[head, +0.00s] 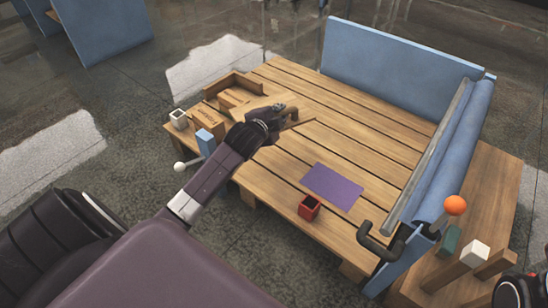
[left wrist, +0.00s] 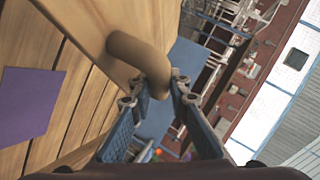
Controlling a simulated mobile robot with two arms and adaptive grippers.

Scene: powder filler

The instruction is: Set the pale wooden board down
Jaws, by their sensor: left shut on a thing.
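The pale wooden board (head: 252,103) is by my left gripper (head: 284,118) over the slatted table, partly hidden by the gripper and arm. In the left wrist view the board (left wrist: 105,18) fills the upper left, with a thick brown curved handle (left wrist: 143,56) rising from it. My left gripper (left wrist: 158,92) is shut on this handle, its blue-padded fingers either side. I cannot tell whether the board touches the table.
A purple mat (head: 332,187) and a red open box (head: 309,208) are on the slatted table (head: 345,115). Wooden blocks (head: 208,122) and a white cup (head: 178,119) stand at its left. Blue panels (head: 395,65) border the back and right. The table's middle is clear.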

